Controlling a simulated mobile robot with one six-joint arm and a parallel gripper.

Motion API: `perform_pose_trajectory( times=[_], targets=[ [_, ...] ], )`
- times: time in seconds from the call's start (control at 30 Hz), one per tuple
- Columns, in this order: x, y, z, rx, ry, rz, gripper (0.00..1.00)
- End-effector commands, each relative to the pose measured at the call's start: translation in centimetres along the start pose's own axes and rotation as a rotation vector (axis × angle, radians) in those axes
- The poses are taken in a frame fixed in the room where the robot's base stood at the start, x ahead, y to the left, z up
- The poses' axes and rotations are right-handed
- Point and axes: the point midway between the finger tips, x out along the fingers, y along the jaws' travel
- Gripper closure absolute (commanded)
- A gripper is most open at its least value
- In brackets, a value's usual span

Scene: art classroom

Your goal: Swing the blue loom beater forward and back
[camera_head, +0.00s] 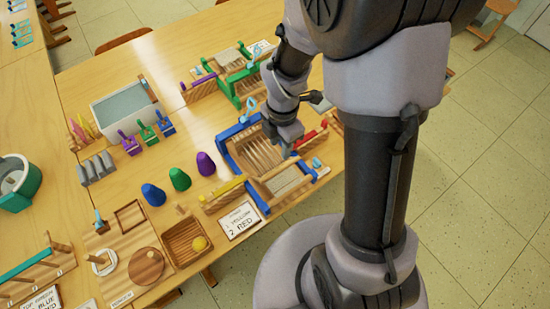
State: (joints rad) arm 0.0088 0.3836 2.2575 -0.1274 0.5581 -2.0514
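The blue loom (230,158) stands on the table near the middle of the view, with wooden slats inside its blue frame. A blue crossbar (238,127), which looks like the beater, runs along its far left side. My gripper (288,146) points down over the loom's right part, to the right of the blue crossbar. Its fingertips are dark and small, and I cannot tell whether they are open or touching the loom. My arm hides part of the loom's right side.
A green-framed loom (228,88) stands behind the blue loom. A sign card (239,219) lies in front.

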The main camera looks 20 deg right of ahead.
Motion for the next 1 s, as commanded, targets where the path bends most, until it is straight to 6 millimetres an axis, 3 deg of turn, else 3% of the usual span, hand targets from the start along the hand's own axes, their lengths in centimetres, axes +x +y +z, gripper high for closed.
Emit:
perform_pose_trajectory(
  times=[0.03,0.2,0.4,0.6,0.87,1.0],
  targets=[
    [2.2,-0.1,-0.1,0.000,0.002,-0.005,0.64],
    [7.5,-0.1,-0.1,0.001,0.001,-0.004,0.64],
    [12.2,0.0,0.0,0.001,0.000,-0.001,0.64],
    [13.9,0.1,0.0,0.002,-0.001,0.001,0.64],
    [13.9,0.1,0.0,0.002,-0.001,0.002,0.64],
    [13.9,0.1,0.0,0.002,-0.001,0.002,0.87]
  ],
)
